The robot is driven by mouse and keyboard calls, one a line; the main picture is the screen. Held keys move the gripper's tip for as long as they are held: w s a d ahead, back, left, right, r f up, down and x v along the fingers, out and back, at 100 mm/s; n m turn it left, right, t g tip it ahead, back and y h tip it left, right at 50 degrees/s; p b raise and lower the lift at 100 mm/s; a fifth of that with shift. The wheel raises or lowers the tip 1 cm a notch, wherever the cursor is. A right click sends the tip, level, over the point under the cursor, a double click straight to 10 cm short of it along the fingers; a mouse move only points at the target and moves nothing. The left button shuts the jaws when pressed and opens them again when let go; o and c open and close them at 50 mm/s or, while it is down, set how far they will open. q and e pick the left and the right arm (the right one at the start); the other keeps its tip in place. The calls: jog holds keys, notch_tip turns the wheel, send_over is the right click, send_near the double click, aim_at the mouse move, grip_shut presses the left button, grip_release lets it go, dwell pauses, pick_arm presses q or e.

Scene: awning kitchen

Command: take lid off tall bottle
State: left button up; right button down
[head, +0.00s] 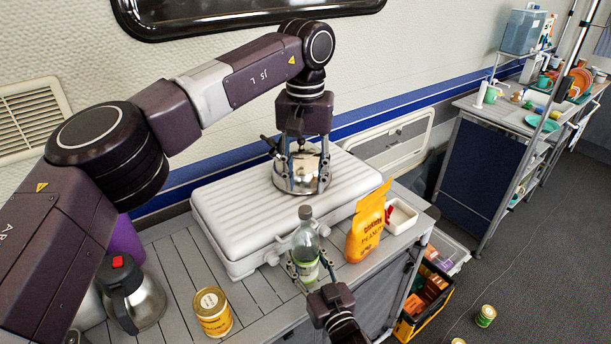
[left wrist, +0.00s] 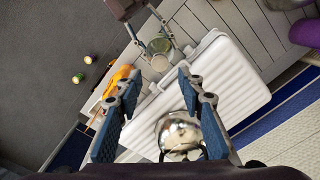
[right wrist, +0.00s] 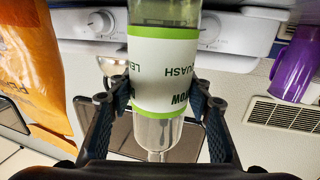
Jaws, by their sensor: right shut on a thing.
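The tall bottle (head: 306,243) is clear, with a green and white label and a grey lid (head: 305,212) on top. It stands upright at the counter's front, before the white case. My right gripper (head: 308,270) is shut on its lower body; the right wrist view shows the fingers on both sides of the label (right wrist: 163,72). My left gripper (head: 307,184) is open and empty, pointing down over a shiny metal kettle (head: 283,183) on the case. In the left wrist view the bottle (left wrist: 158,46) lies beyond the open fingertips.
The ribbed white case (head: 235,212) fills the counter's back. An orange bag (head: 366,228) and a white tray (head: 403,216) stand right of the bottle. A yellow can (head: 212,312) and a steel jug (head: 143,302) stand left. Bare counter lies between can and bottle.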

aim_at(305, 209)
pick_arm(q)
notch_tip(305, 209, down, 7)
dwell(0.3)
jog(key=shift+c, duration=0.2)
